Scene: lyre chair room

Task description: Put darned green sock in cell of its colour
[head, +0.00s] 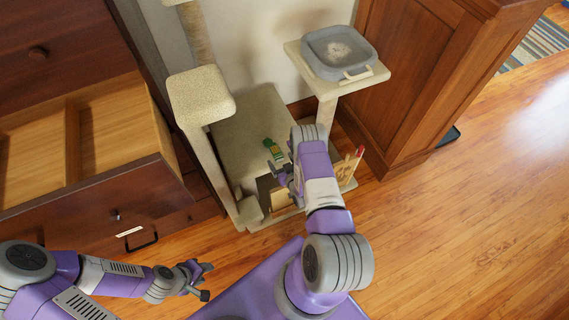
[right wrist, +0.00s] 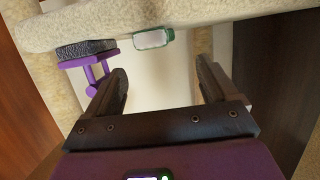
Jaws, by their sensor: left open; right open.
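A small green item (head: 275,152) with pale bands, which looks like the darned green sock, lies on the beige carpeted platform of the cat tree. In the right wrist view a green-edged, white-faced thing (right wrist: 153,39) shows at the platform edge; I cannot tell if it is the same item. My right gripper (head: 276,172) is open and close to the green item. Its fingers (right wrist: 165,88) are apart with nothing between them. My left gripper (head: 204,281) is open and empty, low at the left. The open drawer (head: 120,203) has wooden compartments; no cell colours can be made out.
The cat tree has a square perch (head: 200,94) at left and a grey tray (head: 340,52) on a higher shelf at right. A wooden cabinet (head: 415,75) stands beside it. A wooden holder with a red-tipped thing (head: 359,152) is near my right arm. The right floor is clear.

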